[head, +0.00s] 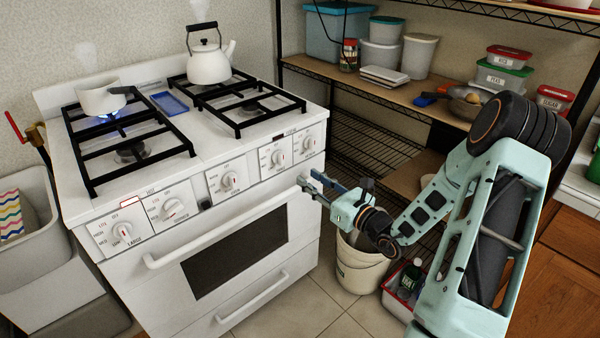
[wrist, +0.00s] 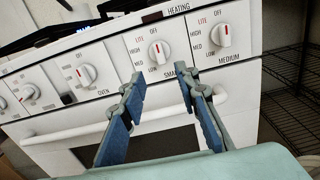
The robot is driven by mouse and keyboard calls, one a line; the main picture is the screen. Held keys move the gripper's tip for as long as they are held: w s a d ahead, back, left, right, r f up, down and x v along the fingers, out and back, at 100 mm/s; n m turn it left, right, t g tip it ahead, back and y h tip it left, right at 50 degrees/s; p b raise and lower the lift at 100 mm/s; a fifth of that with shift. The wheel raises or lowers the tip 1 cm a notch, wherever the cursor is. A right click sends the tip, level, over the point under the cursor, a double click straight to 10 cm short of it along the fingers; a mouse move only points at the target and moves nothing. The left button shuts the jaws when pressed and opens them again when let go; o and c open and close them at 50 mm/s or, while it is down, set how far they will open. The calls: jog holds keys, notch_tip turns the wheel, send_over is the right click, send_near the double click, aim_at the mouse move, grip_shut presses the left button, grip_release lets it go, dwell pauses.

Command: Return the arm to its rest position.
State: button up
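My gripper (head: 318,186) is in front of the right part of the white stove (head: 235,165), near the right end of its oven door handle. In the wrist view my gripper (wrist: 162,84) has its two blue-padded fingers spread apart, with nothing between them. Beyond the fingertips are two white knobs, one labelled small (wrist: 157,51) and one labelled medium (wrist: 222,38). They also show on the stove front in the head view, the small one (head: 277,159) and the medium one (head: 308,143). I cannot tell the exact gap between fingers and stove front.
A saucepan (head: 101,98) sits over a blue flame, and a white kettle (head: 209,64) stands at the back right burner. A wire shelf (head: 375,140) with tubs stands behind my arm. A bucket (head: 360,268) and a red-rimmed crate (head: 394,292) are on the floor below.

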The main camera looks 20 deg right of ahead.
jog(key=shift+s+d, duration=0.25)
jog(key=shift+s, duration=0.35)
